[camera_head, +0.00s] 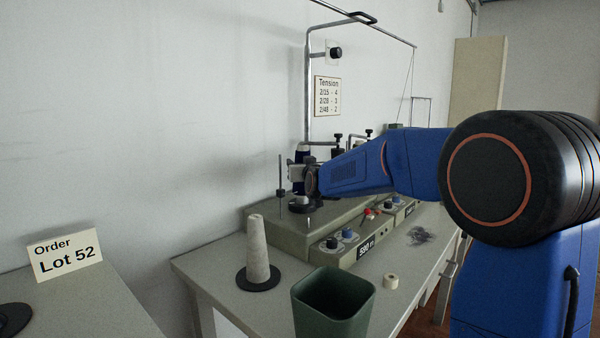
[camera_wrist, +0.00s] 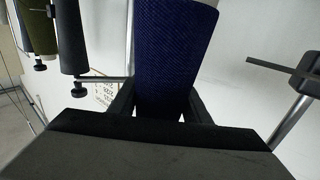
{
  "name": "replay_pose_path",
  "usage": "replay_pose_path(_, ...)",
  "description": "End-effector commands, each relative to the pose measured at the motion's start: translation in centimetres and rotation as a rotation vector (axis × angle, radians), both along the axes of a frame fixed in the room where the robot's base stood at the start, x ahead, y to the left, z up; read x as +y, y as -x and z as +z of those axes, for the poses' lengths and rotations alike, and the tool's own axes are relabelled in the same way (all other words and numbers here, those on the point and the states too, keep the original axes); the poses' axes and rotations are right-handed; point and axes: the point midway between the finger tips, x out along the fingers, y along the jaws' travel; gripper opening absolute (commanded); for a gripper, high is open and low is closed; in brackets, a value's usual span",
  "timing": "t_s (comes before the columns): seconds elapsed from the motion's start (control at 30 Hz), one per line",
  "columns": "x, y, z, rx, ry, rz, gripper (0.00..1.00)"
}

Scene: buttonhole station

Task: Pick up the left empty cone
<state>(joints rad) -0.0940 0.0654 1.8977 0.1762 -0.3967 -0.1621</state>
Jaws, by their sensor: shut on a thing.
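My gripper (camera_head: 297,173) is at the winding unit, and its fingers (camera_wrist: 160,106) are shut on a dark blue cone (camera_wrist: 172,55) with a textured, yarn-like surface. The top of this dark blue cone also shows in the head view (camera_head: 302,154), above a black disc. I cannot tell whether it rests on the disc or is clear of it. A pale grey, bare-looking cone (camera_head: 257,248) stands upright on a black round base on the bench, left of and below my gripper, apart from it.
A dark green bin (camera_head: 333,305) stands at the front. A tape roll (camera_head: 391,281) and thread scraps (camera_head: 420,236) lie on the bench. A thin upright rod (camera_head: 281,180) stands just left of my gripper. In the wrist view, an olive cone (camera_wrist: 40,27) and a dark cone (camera_wrist: 70,40) hang nearby.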

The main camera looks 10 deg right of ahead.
Motion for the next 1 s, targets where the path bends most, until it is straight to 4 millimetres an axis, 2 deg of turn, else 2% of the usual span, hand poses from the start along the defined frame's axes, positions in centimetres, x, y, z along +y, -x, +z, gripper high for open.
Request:
replay_pose_path(0.03, 0.0, 0.0, 1.4, -0.006, 0.0, 0.0, 0.2)
replay_pose_path(0.3, 0.0, 0.0, 8.6, -0.006, -0.001, 0.0, 0.2)
replay_pose_path(0.47, 0.0, 0.0, 12.5, -0.005, -0.002, 0.0, 0.2)
replay_pose_path(0.73, 0.0, 0.0, 14.6, -0.001, -0.001, -0.001, 0.2)
replay_pose_path(1.0, 0.0, 0.0, 15.4, -0.001, 0.001, 0.001, 0.2)
